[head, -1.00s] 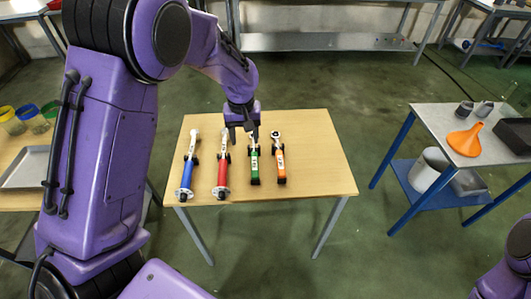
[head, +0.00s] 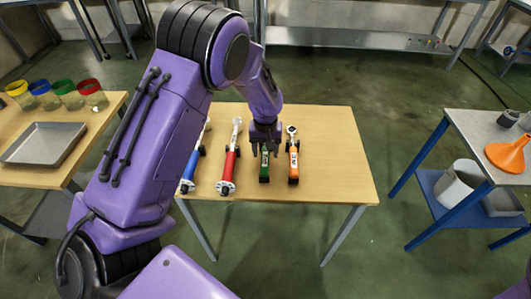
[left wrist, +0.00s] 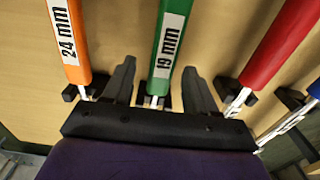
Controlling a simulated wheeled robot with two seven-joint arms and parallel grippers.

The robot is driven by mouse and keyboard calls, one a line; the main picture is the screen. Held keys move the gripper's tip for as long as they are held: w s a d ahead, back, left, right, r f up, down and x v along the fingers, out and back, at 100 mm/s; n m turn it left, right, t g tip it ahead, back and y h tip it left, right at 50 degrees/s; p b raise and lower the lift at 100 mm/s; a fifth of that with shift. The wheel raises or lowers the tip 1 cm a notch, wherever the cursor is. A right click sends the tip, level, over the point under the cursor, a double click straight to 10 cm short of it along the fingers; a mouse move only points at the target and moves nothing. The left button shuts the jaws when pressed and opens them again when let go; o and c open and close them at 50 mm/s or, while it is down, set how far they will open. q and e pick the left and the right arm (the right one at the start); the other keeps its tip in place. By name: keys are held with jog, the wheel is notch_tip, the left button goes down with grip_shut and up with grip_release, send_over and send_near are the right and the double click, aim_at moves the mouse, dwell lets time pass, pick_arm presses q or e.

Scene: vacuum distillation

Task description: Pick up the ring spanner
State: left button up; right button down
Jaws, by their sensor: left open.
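Four spanner-like tools lie side by side on the wooden table (head: 335,180): blue (head: 190,172), red (head: 228,172), green (head: 264,174) and orange (head: 294,165). The orange tool's ring-shaped head faces the far side. My open left gripper (head: 265,148) is over the green tool and hides its head. In the left wrist view, the left gripper's fingers (left wrist: 160,85) lie on either side of the green tool (left wrist: 168,45), marked 19 mm. The orange tool (left wrist: 68,40) reads 24 mm, and the red tool (left wrist: 280,45) is on the other side. Finger contact cannot be told.
Small black holders (left wrist: 153,100) stand at the tools. A side table at left holds a metal tray (head: 45,145) and colour-rimmed jars (head: 60,95). A blue-legged bench at right carries an orange funnel (head: 508,153), with a white bucket (head: 460,183) on its shelf.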

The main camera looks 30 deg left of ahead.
pick_arm(q)
notch_tip(320, 180, down, 2)
jog(key=shift+w+a, duration=0.1)
jog(key=shift+r, duration=0.1)
grip_shut()
jog(key=shift+r, duration=0.25)
notch_tip(320, 180, up, 3)
jog(key=shift+f+b, duration=0.1)
jog(key=shift+b, duration=0.35)
jog(key=s+r, duration=0.1)
jog(key=s+d+r, duration=0.1)
jog(key=r, duration=0.1)
jog(key=s+d+r, duration=0.1)
jog(key=shift+s+r, duration=0.2)
jog(key=shift+r, duration=0.2)
jog(key=s+d+r, duration=0.5)
jog(key=s, duration=0.3)
jog(key=shift+s+d, duration=0.2)
jog(key=shift+s, duration=0.15)
